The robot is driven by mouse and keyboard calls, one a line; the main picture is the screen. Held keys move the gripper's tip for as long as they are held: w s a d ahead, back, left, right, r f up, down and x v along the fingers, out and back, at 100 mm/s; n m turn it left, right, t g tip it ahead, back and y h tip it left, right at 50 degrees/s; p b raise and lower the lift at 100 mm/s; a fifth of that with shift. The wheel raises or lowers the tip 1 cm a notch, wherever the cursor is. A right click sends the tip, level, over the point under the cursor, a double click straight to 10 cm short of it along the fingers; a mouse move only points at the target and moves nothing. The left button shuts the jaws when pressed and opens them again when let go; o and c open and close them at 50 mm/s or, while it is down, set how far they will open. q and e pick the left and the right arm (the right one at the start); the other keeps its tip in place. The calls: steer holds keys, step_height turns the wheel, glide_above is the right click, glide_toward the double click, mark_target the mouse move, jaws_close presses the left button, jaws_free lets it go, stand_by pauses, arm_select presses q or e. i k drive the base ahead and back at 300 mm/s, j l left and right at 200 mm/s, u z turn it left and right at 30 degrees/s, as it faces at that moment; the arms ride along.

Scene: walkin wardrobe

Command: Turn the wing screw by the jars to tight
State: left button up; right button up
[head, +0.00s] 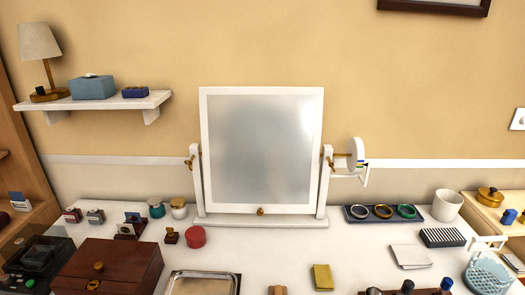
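A white-framed tilting mirror (261,150) stands on a white base at the back of the white dresser top. A brass wing screw (190,161) sits on its left post, above two small jars, one teal with a dark lid (156,208) and one cream with a gold lid (178,208). Another brass wing screw (330,163) is on the right post, beside a white round piece with coloured marks (356,155). The left wing screw is small in view, and I cannot tell how tight it is. Neither of my grippers is in view.
A wooden box (108,266), a red round tin (195,237) and a small brown stamp-like piece (171,236) stand in front of the jars. A metal tray (236,284) lies at the front. A ring tray (360,219) is at right.

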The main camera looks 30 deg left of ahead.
mark_target(189, 162)
steer(key=j+u, duration=0.1)
steer(key=u, duration=1.45)
steer(key=l+z, duration=0.25)
steer(key=z, duration=0.2)
